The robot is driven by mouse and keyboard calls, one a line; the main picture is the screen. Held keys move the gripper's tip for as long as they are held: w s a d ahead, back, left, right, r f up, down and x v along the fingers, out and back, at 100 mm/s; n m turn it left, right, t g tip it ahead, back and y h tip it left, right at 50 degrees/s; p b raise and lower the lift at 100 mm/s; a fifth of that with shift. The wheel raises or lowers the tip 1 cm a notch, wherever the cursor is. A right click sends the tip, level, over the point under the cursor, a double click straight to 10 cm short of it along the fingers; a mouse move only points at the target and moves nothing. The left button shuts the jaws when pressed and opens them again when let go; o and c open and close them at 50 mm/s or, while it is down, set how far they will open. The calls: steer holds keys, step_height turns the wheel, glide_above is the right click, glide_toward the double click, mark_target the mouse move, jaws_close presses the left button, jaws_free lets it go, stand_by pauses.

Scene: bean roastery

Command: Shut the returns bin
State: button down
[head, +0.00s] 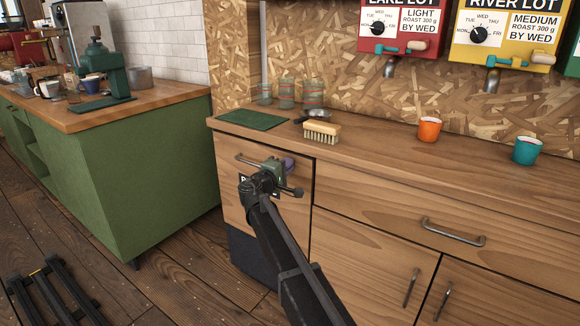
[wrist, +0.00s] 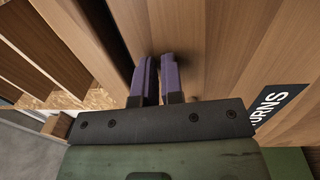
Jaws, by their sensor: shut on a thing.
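The returns bin (head: 295,219) has a light wood front at the left end of the counter. Its dark label is mostly hidden behind my gripper in the head view; the wrist view shows the label's end, "RNS" (wrist: 281,108). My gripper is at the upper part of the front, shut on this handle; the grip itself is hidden. In the wrist view the purple fingers (wrist: 161,78) are close together against the wood. A dark gap runs beside the front there; I cannot tell how far open the bin stands.
On the counter (head: 375,150) above are a brush (head: 322,132), a green mat (head: 252,119), several glass jars, an orange cup (head: 429,130) and a teal cup (head: 526,151). A green cabinet (head: 150,180) stands left across a floor gap. A black rack (head: 58,290) lies at lower left.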

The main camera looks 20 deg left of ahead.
steer(key=shift+w+r, duration=0.15)
steer(key=shift+w, duration=0.4)
steer(key=s+a, duration=0.2)
steer(key=s, duration=1.3)
steer(key=shift+a, duration=0.15)
